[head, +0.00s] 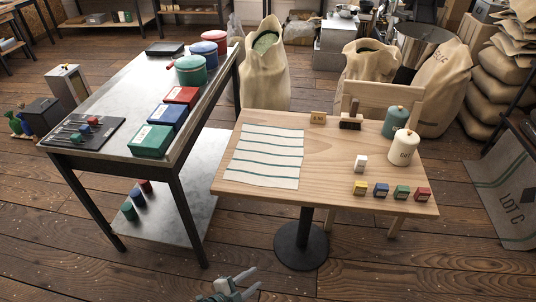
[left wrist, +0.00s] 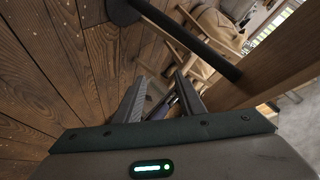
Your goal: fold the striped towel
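The striped towel (head: 265,155) is white with several thin teal stripes. It lies flat and spread out on the left part of the wooden table (head: 330,185), and nothing covers it. My left gripper (head: 236,284) is low at the bottom of the head view, in front of the table and apart from the towel. In the left wrist view its two fingers (left wrist: 158,98) stand apart, with no held object visible between them. The towel is not in the left wrist view. My right gripper is in neither view.
On the same table stand a green canister (head: 395,122), a cream canister (head: 403,148), a white block (head: 361,163) and several small coloured boxes (head: 381,190). A metal table (head: 110,105) with tins stands to the left. The table's post (left wrist: 190,42) shows in the left wrist view.

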